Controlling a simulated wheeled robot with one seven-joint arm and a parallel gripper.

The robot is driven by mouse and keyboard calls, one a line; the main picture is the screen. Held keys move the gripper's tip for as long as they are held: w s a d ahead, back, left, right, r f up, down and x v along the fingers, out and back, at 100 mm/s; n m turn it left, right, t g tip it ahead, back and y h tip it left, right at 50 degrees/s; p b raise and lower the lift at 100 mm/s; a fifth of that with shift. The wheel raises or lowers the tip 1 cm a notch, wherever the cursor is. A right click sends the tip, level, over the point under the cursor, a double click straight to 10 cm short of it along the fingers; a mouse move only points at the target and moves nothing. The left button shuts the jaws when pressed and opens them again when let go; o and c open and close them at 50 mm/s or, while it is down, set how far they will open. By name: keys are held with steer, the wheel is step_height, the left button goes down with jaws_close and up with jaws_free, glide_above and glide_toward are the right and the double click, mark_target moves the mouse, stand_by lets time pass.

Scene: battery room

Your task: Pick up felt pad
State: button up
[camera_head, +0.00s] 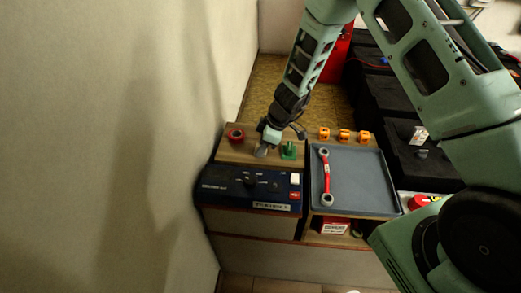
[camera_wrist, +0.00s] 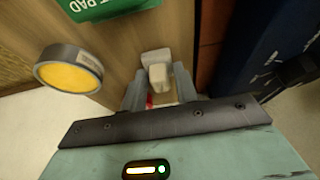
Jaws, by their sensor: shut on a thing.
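My gripper (camera_head: 262,147) is low over the wooden shelf top at the back left. In the wrist view, its two fingers (camera_wrist: 160,88) are closed around a small pale block (camera_wrist: 158,74). I cannot tell for sure that this block is the felt pad. A green piece (camera_wrist: 98,6) with white letters ending in "T PAD" is just beyond the fingertips, cut off by the frame. In the head view, a green object (camera_head: 288,151) stands on the shelf right of my gripper, apart from it.
A round grey tin with a yellow face (camera_wrist: 70,72) is close beside the fingers. A red ring (camera_head: 235,135) lies left of my gripper. A dark blue device (camera_head: 250,188) is in front. A grey tray (camera_head: 365,180) with a red-handled wrench (camera_head: 325,178) is to the right, with orange pieces (camera_head: 343,135) behind it.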

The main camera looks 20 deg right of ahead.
steer(key=shift+r, duration=0.15)
step_height(320, 180, up, 10)
steer(key=shift+f+p, duration=0.1)
steer(key=shift+p, duration=0.25)
steer(key=shift+o, duration=0.9)
steer(key=shift+c, duration=0.5)
steer(key=shift+w, duration=0.1)
